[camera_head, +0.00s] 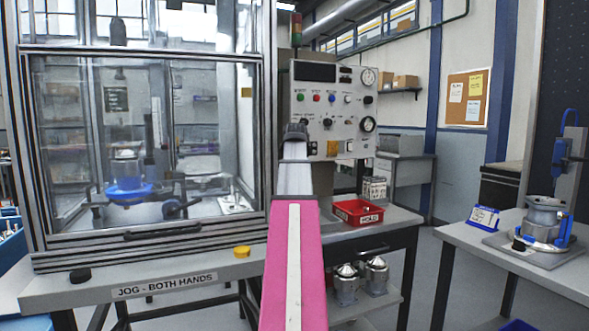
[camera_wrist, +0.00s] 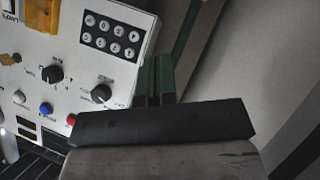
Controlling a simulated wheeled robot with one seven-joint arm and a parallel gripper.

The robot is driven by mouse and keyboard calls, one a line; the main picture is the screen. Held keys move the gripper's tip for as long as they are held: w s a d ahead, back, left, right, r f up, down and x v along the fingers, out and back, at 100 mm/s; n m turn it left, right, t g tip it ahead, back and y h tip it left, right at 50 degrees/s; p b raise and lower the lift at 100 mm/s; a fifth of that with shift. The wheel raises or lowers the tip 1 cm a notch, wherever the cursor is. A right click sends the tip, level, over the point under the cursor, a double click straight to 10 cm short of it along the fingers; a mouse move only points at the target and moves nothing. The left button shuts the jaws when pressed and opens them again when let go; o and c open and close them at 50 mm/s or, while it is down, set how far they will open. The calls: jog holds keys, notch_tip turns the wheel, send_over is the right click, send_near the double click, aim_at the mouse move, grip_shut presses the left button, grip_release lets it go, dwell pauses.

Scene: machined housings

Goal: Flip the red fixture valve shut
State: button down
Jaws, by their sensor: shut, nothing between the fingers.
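I cannot pick out a red fixture valve in either view. The control panel (camera_head: 335,110) stands upright behind my gripper (camera_head: 295,132), with small coloured buttons, black knobs and two gauges. A small red button (camera_head: 317,98) sits on its upper left part, and it also shows in the wrist view (camera_wrist: 71,119), left of my fingers. My gripper, seen in the wrist view (camera_wrist: 154,80), has its dark green fingers together with nothing between them. It is near the panel; contact cannot be told. My pink and white arm hides part of the bench and the panel's lower left.
A glazed enclosure (camera_head: 33,150) stands at left, with a yellow button (camera_head: 242,252) and a black one (camera_head: 80,275) on its front ledge. A red bin (camera_head: 358,213) sits right of my arm. A side bench (camera_head: 490,248) at right carries a metal housing (camera_head: 545,217).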

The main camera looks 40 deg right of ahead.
jog(key=s+d+f+x, duration=0.1)
jog(key=s+f+x, duration=0.1)
jog(key=x, duration=1)
jog(key=shift+w+d+f, duration=0.15)
jog(key=shift+w+f, duration=0.05)
jog(key=shift+w, duration=0.15)
jog(key=shift+d+f+m+y, duration=0.3)
jog(key=shift+s+d+f+m+y, duration=0.1)
jog(key=shift+d+f+m+y, duration=0.25)
jog(key=shift+f, duration=0.2)
jog(key=shift+s+d+f+m+y, duration=0.1)
jog(key=shift+d+f+m+y, duration=0.15)
jog(key=shift+f+y, duration=0.25)
jog(key=shift+s+d+f+m+y, duration=0.1)
jog(key=shift+d+f+m+y, duration=0.25)
jog(key=shift+f, duration=0.2)
